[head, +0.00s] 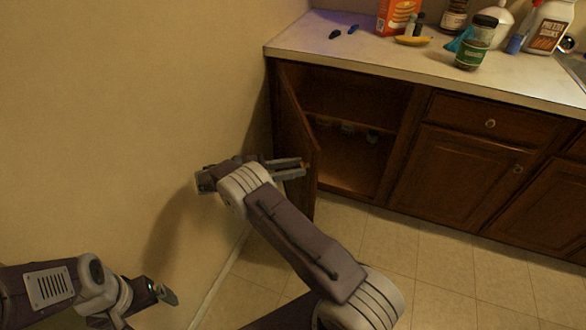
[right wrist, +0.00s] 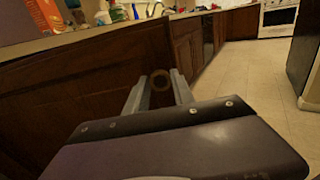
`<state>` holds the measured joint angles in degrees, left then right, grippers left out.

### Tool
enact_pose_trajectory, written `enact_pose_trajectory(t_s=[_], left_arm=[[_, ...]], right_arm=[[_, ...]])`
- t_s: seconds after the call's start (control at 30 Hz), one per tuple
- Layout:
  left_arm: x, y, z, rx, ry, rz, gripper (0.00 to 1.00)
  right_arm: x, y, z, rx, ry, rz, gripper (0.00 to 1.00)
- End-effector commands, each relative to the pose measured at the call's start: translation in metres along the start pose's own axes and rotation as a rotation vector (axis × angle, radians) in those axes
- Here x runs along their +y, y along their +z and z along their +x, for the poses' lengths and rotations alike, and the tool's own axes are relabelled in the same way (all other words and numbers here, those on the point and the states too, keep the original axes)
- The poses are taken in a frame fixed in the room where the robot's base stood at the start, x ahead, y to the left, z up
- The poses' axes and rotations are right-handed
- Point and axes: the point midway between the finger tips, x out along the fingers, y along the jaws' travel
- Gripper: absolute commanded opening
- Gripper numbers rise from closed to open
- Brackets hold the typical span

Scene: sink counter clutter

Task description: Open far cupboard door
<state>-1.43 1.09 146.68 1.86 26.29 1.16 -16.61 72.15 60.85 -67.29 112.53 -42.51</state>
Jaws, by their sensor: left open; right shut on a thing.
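The far cupboard door (head: 296,140) is brown wood at the left end of the counter. It stands swung outward, and the cupboard's dark inside (head: 355,110) shows beside it. My right gripper (head: 294,168) is at the free side of this door, low in front of the wall. In the right wrist view, a round ring-like knob (right wrist: 160,86) sits between the fingers of the right gripper (right wrist: 159,92), which is shut on it. My left gripper (head: 164,292) is open and empty at the lower left, away from the cupboard.
The counter (head: 400,60) carries an orange box (head: 397,16), a banana (head: 411,40), a green-labelled jar (head: 476,45) and several bottles. A closed cupboard door (head: 455,175) and a drawer (head: 490,122) are to the right. The wall (head: 120,120) is close on the left. The tiled floor (head: 440,270) is clear.

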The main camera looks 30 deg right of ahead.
Motion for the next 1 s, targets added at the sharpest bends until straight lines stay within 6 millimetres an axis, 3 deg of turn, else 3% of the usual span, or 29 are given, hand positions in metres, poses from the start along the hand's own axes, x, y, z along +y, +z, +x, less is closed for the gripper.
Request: enact_pose_trajectory(t_s=[0.17,0.2,0.27,0.63,0.87,1.0], left_arm=[[0.000,0.000,0.000,0.000,0.000,0.000,0.96],[0.000,0.000,0.000,0.000,0.000,0.000,0.96],[0.000,0.000,0.000,0.000,0.000,0.000,0.96],[0.000,0.000,-0.002,0.000,0.000,0.000,0.96],[0.000,-0.002,-0.020,0.000,0.000,0.000,0.96],[0.001,-0.003,-0.025,0.000,0.000,0.000,0.96]], right_arm=[[0.000,0.001,0.000,0.000,-0.002,0.001,0.00],[0.000,0.001,0.000,0.000,-0.002,0.001,0.32],[0.000,0.001,0.000,0.000,-0.001,0.001,0.49],[0.000,0.005,0.000,0.001,0.001,0.002,0.50],[-0.001,0.050,0.001,0.001,0.000,0.003,0.50],[-0.015,0.057,0.014,-0.001,0.000,-0.001,0.50]])
